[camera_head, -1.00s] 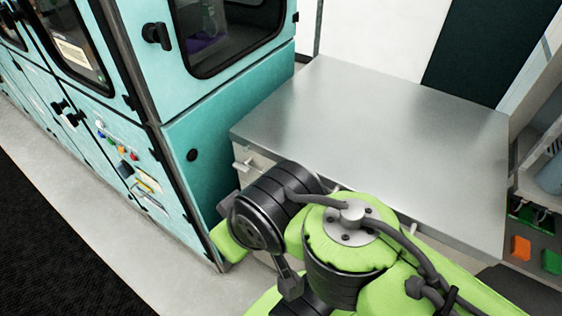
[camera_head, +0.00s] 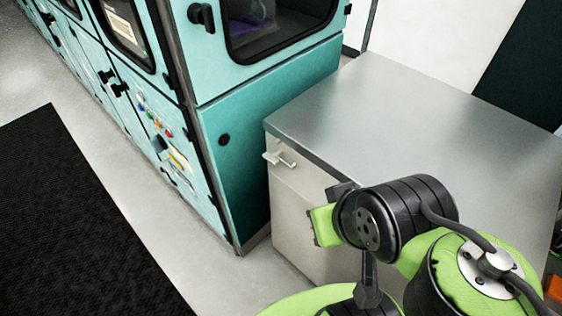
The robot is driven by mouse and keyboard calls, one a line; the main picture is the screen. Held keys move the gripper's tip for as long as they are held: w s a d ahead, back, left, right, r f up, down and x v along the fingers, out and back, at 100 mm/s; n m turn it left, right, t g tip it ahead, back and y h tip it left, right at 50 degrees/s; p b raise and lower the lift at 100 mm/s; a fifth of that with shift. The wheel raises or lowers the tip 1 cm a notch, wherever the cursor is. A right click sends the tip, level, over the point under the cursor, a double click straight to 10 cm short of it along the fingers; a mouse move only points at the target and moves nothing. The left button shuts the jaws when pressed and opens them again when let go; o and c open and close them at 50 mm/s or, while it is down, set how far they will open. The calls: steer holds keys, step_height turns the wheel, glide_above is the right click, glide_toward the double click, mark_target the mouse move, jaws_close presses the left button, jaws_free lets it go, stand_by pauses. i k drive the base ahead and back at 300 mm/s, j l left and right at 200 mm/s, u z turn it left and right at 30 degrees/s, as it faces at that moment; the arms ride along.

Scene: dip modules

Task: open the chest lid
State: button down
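The chest (camera_head: 292,215) is a pale grey box beside the teal cabinet. Its broad, flat, brushed-metal lid (camera_head: 410,115) lies level and shut. A small light-coloured latch or handle (camera_head: 279,159) sticks out of the chest's front face near the upper left corner, just under the lid's edge. My green and black arm is folded in front of the chest and hides the right part of its front. The end of my arm is near the chest's front face, right of and below the latch. My gripper's fingertips cannot be made out, and nothing held is visible.
A teal cabinet (camera_head: 270,110) with windowed doors, black handles and coloured buttons stands close along the chest's left side. Pale floor (camera_head: 150,190) and a black mat (camera_head: 70,220) lie clear at the left. A white wall is behind the chest.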

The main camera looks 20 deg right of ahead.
mark_target(377, 118)
steer(key=k+j+u, duration=0.45)
steer(key=j+u, duration=0.25)
